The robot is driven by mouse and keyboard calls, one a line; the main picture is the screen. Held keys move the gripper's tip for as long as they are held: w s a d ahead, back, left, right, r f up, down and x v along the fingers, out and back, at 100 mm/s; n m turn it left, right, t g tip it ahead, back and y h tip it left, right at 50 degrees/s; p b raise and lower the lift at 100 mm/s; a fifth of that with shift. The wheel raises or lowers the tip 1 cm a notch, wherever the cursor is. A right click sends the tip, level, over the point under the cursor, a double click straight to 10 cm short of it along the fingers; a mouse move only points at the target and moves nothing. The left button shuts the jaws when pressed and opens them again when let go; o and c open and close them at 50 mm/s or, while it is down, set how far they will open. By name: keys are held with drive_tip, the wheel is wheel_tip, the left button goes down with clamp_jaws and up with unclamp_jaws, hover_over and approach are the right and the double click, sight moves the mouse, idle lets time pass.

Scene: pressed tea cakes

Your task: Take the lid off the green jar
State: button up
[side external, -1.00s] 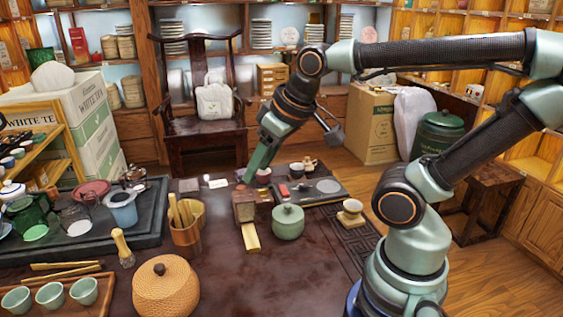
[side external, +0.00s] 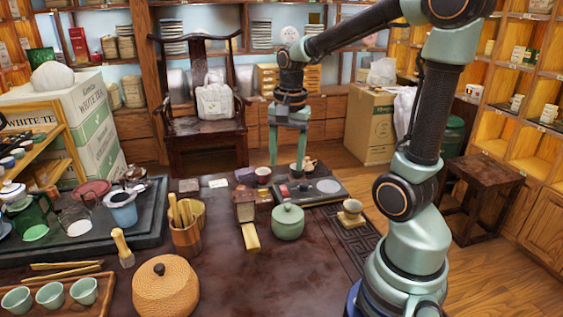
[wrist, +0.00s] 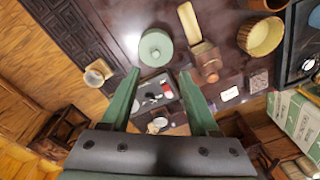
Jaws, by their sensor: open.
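The green jar (side external: 288,227) stands upright on the dark table, with its green lid (side external: 289,212) and small knob on top. In the wrist view the round lid (wrist: 156,47) lies just beyond my fingertips, near the top centre. My gripper (side external: 287,164) points down, open and empty, behind the jar and above the dark board. In the wrist view my two green fingers (wrist: 159,74) are spread apart, with the board between and below them. They do not touch the jar.
The dark board (side external: 325,190) holds a small red item, a pale disc and cups behind. A wooden block with a pale strip (side external: 250,238) lies left of the jar. A cup on a stand (side external: 351,212) is to its right.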

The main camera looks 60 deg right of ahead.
drive_tip(key=d+f+m, duration=0.1)
drive_tip(key=d+m, duration=0.1)
hover_over(288, 204)
drive_tip(key=shift+m+g, duration=0.3)
drive_tip(key=shift+g, duration=0.1)
drive_tip(key=f, duration=0.4)
drive_tip(key=s+f, duration=0.1)
drive_tip(key=f, duration=0.1)
drive_tip(key=shift+f, duration=0.35)
drive_tip(key=shift+w+a+f, duration=0.1)
drive_tip(key=shift+w+f, duration=0.15)
drive_tip(key=shift+f, duration=1.15)
drive_tip(key=shift+w+f, duration=0.2)
drive_tip(key=shift+f, duration=1.2)
drive_tip(key=shift+c, duration=0.4)
clamp_jaws()
